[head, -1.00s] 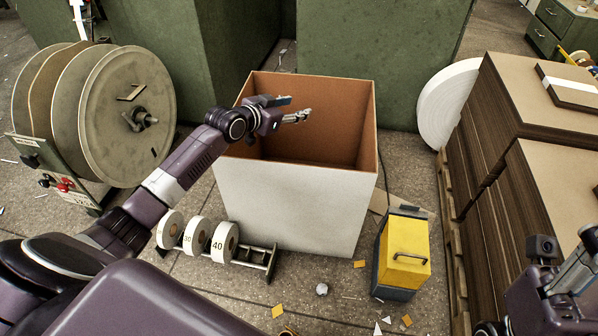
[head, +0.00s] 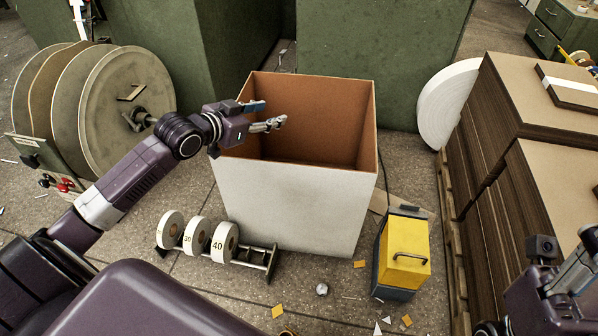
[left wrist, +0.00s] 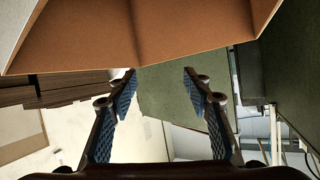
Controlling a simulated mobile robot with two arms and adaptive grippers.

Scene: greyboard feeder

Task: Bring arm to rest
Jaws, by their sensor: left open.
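My left gripper (head: 268,115) is open and empty in the head view. Its fingers point right, over the upper left part of a large open box (head: 290,205) with white outside and brown inside. In the left wrist view its two blue-padded fingers (left wrist: 158,85) stand apart with nothing between them, and the brown box wall (left wrist: 130,40) fills the top. My right arm (head: 560,290) shows at the lower right edge of the head view. Its gripper jaws cannot be made out clearly.
Large reels (head: 128,115) stand at the left. A rack of numbered tape rolls (head: 225,242) sits before the box. A yellow and grey bin (head: 404,255) stands right of it. Stacked boards (head: 530,100) fill the right side. Scraps litter the floor.

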